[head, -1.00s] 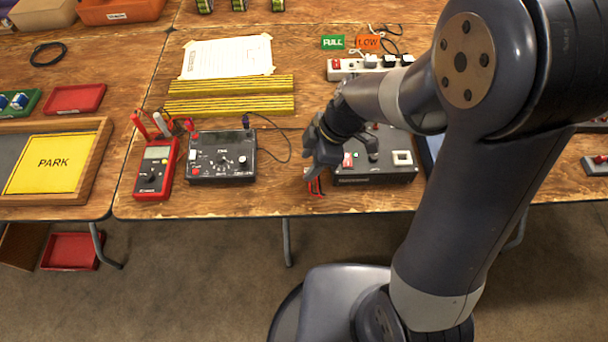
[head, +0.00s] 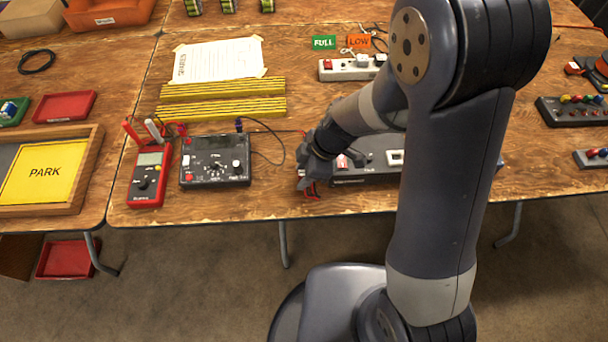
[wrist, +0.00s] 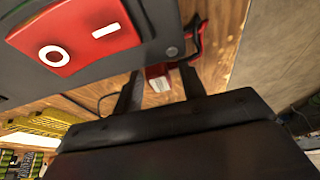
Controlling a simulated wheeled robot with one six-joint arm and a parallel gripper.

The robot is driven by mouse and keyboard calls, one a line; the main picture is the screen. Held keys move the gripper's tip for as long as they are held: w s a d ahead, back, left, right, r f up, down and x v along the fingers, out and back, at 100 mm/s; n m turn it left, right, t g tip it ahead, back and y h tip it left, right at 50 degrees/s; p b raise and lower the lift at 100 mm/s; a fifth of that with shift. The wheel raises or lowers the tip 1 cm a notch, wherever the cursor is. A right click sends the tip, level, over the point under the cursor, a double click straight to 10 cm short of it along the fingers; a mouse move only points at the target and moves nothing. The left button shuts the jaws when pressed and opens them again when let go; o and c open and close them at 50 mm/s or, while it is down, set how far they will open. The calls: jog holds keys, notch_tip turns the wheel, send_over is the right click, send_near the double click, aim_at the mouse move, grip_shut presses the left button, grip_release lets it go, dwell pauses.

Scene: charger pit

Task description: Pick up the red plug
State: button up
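The red plug (wrist: 157,84) shows in the wrist view on the wooden table, with a pale block at its side and a red cord curving up to the right. In the head view a bit of red (head: 310,189) shows just under my gripper (head: 304,176), near the table's front edge. My gripper (wrist: 161,76) is open. Its two dark fingers stand apart on either side of the plug in the wrist view, with gaps visible. I cannot tell how deep the plug sits between them.
A grey box (head: 374,160) with a red rocker switch (wrist: 75,38) stands right beside my gripper. A black tester (head: 215,160) and a red multimeter (head: 150,175) are to the left. A power strip (head: 345,69) lies behind. The table between tester and gripper is mostly clear.

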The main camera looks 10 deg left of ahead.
grip_shut()
jog(key=shift+r, duration=0.1)
